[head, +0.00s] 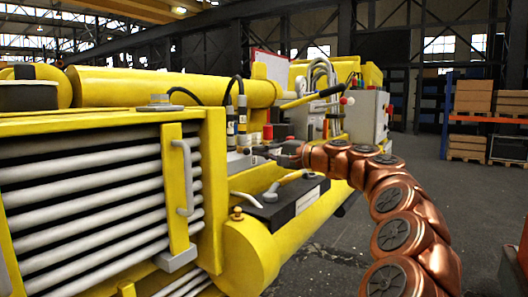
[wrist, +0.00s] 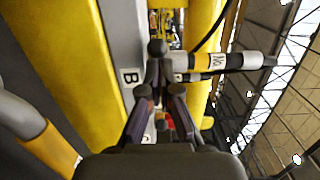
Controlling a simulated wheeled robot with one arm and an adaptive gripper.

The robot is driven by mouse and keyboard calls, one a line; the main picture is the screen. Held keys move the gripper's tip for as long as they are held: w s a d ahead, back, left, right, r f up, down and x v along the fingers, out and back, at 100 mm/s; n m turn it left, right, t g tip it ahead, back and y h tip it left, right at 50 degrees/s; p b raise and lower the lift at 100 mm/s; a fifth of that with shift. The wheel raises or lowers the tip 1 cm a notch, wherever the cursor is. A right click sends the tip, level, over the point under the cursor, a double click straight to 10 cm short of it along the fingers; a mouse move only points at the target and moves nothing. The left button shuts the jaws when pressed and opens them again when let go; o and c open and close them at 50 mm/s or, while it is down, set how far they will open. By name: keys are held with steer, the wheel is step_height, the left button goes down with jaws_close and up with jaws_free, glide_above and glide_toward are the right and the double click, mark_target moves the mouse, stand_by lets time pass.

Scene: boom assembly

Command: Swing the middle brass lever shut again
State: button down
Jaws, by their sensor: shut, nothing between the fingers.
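My gripper (head: 270,151) reaches in from the right at the end of my copper-coloured arm, beside the hose fittings on the yellow machine. In the wrist view my gripper (wrist: 161,92) is shut and empty. Just beyond its fingertips stands a dark round knob (wrist: 157,47) on a short stem, in front of a grey plate (wrist: 125,40) marked B. This may be a lever's end. I cannot make out brass on it, whether it is the middle lever, or how far it is swung. Touch between fingers and stem cannot be told. The head view hides this spot behind my gripper.
A black hose with a white labelled band (wrist: 222,62) runs close on the right in the wrist view. A grey control box (head: 368,115) stands behind. Open floor (head: 440,200) lies to the right.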

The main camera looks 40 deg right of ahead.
steer(key=shift+w+a+m+t+h+b, duration=0.15)
steer(key=shift+a+m+t+h+b, duration=0.15)
steer(key=shift+a+m+h+b, duration=0.35)
stand_by(0.4)
steer(key=w+d+v, duration=0.1)
steer(key=d+v, duration=0.1)
steer(key=v, duration=1.1)
steer(key=shift+d, duration=0.2)
steer(key=shift+s, duration=0.1)
